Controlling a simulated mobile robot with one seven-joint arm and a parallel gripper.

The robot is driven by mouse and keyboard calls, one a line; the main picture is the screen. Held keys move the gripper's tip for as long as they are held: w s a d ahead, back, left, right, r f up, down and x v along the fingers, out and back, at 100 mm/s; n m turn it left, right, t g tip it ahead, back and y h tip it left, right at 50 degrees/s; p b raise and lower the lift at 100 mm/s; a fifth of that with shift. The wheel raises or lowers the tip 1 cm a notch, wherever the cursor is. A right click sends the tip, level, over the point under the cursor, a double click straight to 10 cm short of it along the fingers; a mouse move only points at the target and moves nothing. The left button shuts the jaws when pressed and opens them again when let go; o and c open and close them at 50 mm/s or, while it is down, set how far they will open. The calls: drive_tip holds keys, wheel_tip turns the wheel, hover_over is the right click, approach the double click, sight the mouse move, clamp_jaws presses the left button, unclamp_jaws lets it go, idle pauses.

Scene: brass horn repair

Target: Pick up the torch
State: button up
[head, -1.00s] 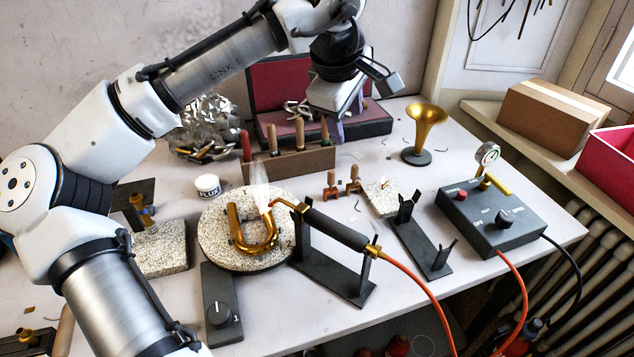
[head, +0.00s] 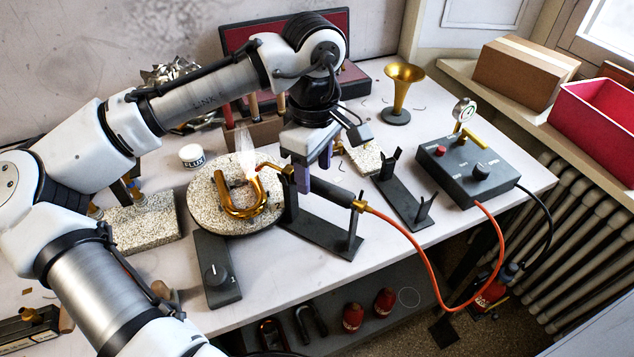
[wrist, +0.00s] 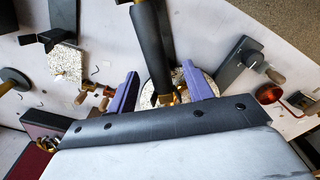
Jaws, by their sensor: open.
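The torch (head: 338,192) has a dark handle, brass ends and an orange hose. It lies on a dark two-post stand (head: 318,234), its flame pointing left at a U-shaped brass tube (head: 231,207). My gripper (head: 314,176) is open over the torch handle and hides part of it in the head view. In the wrist view, the torch (wrist: 152,42) runs between the two purple fingers of my gripper (wrist: 160,70), with space on both sides. I cannot tell whether the fingertips reach down to handle height.
The brass tube lies on a round speckled turntable (head: 205,221). An empty dark stand (head: 405,202) and a grey control box (head: 466,172) are to the right. A brass bell (head: 401,84) stands behind. The orange hose (head: 421,283) loops past the table's front edge.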

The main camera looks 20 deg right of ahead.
sight(317, 180)
drive_tip(key=shift+d+f+p, duration=0.15)
drive_tip(key=shift+f+p, duration=0.1)
drive_tip(key=shift+f, duration=0.9)
drive_tip(key=shift+d+f+p, duration=0.1)
drive_tip(key=shift+f+p, duration=0.1)
drive_tip(key=shift+f, duration=0.95)
drive_tip(key=c, duration=1)
drive_tip(key=shift+r, duration=0.15)
drive_tip(key=shift+c, duration=0.2)
